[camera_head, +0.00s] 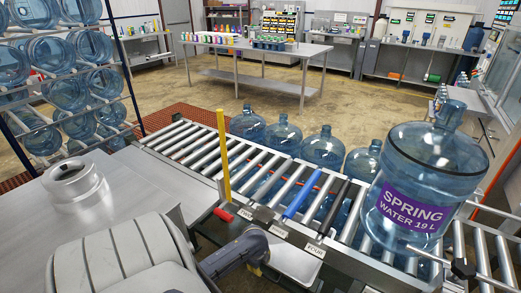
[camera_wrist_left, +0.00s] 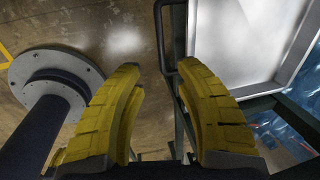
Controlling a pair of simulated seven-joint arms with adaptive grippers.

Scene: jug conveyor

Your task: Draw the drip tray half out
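The drip tray (camera_head: 297,264) is a pale, shallow metal tray below the labelled front rail of the roller conveyor. In the left wrist view its bright floor and rim (camera_wrist_left: 235,45) fill the upper right, with a dark bar handle (camera_wrist_left: 160,40) on its left side. My left gripper (camera_head: 262,258) is beside the tray's left end in the head view, its tips hard to make out. In the left wrist view its yellow fingers (camera_wrist_left: 160,85) are apart, with the handle showing in the gap between them; contact cannot be told. My right gripper is not in view.
A large "SPRING WATER 19 L" jug (camera_head: 415,190) stands on the conveyor (camera_head: 200,150) at right. Several jugs stand behind. A steel counter (camera_head: 115,200) lies left.

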